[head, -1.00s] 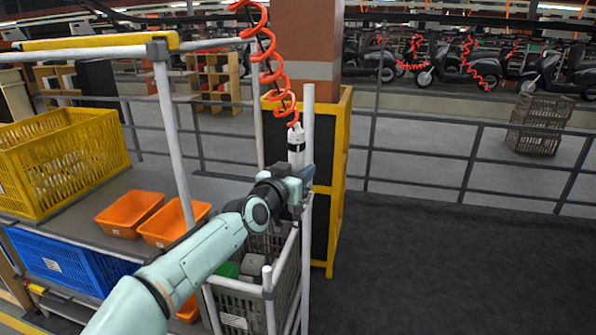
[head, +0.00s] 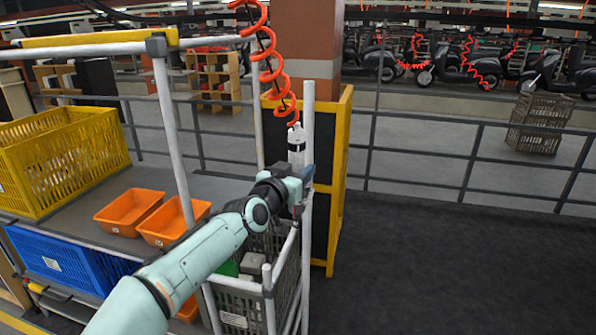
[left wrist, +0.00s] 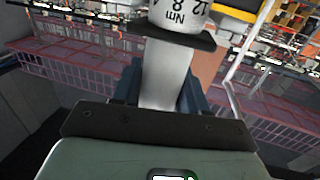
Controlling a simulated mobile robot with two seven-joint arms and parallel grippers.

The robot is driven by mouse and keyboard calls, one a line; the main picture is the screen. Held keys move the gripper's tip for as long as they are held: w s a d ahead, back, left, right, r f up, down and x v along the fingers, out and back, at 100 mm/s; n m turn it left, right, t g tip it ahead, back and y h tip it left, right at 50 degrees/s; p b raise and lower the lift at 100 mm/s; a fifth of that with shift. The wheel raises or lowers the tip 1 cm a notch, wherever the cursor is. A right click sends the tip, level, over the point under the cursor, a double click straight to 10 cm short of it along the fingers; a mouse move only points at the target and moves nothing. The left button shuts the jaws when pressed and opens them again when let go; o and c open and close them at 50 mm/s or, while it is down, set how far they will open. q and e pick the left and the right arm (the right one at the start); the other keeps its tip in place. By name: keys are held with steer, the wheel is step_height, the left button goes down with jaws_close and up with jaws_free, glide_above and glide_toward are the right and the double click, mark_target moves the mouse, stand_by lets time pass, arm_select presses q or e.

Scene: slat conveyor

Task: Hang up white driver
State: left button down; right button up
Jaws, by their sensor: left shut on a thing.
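The white driver (head: 296,146) stands upright in the head view, with a black band and an orange coiled hose (head: 272,62) running up from its top. My left gripper (head: 301,180) is shut on its lower part, beside a white upright post. In the left wrist view the white driver (left wrist: 167,75) sits between my left gripper's dark fingers (left wrist: 160,95), with a black collar and printed numbers above. My right gripper is in neither view.
A white-pole rack (head: 175,130) holds a yellow crate (head: 60,155), orange bins (head: 130,212) and a blue crate (head: 60,258). A grey crate (head: 240,312) is below my gripper. A yellow-framed cabinet (head: 342,170) stands just behind. Open dark floor lies to the right.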

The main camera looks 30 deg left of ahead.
arm_select(q)
steer(key=shift+f+b, duration=0.25)
steer(key=shift+b, duration=0.15)
stand_by(0.3)
steer(key=c, duration=0.6)
jaws_free()
steer(key=shift+o, duration=0.5)
steer(key=shift+f, duration=0.2)
steer(key=shift+s, duration=0.35)
steer(key=s+b, duration=0.4)
steer(key=s, duration=0.8)
steer(key=shift+s+d+r+b, duration=0.25)
steer(key=shift+s+r+b, duration=0.05)
steer(key=shift+s+r, duration=0.1)
steer(key=shift+f, duration=0.1)
